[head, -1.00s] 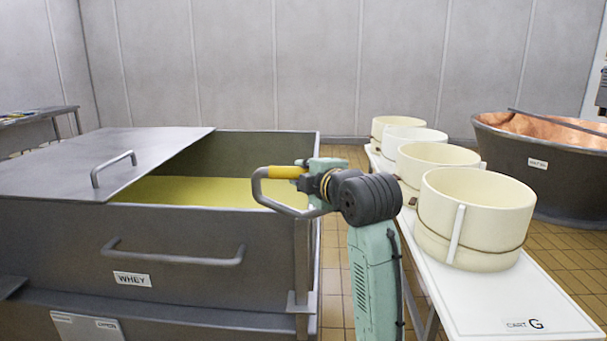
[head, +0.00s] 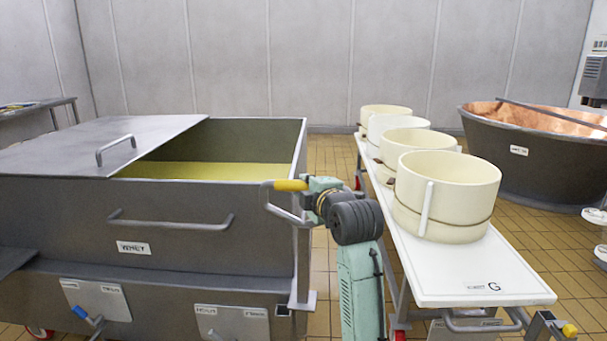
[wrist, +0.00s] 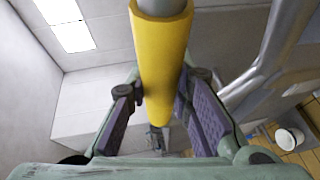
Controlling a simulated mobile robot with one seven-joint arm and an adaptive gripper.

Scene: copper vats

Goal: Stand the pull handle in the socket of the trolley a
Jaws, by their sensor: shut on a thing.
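My gripper (head: 306,187) is shut on the pull handle, a bent grey bar with a yellow grip (head: 290,185). It holds the handle in the air at the right corner of the whey vat in the head view. In the wrist view the yellow grip (wrist: 160,60) runs between the two purple-padded fingers (wrist: 163,88). The grey bar hangs below the grip in the head view. No label reading trolley a is legible. A small dark square opening (head: 284,310) shows low on the vat's right corner; I cannot tell if it is the socket.
The whey vat (head: 170,220) with a half-open lid fills the left. Tiled floor shows between vat and cart.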

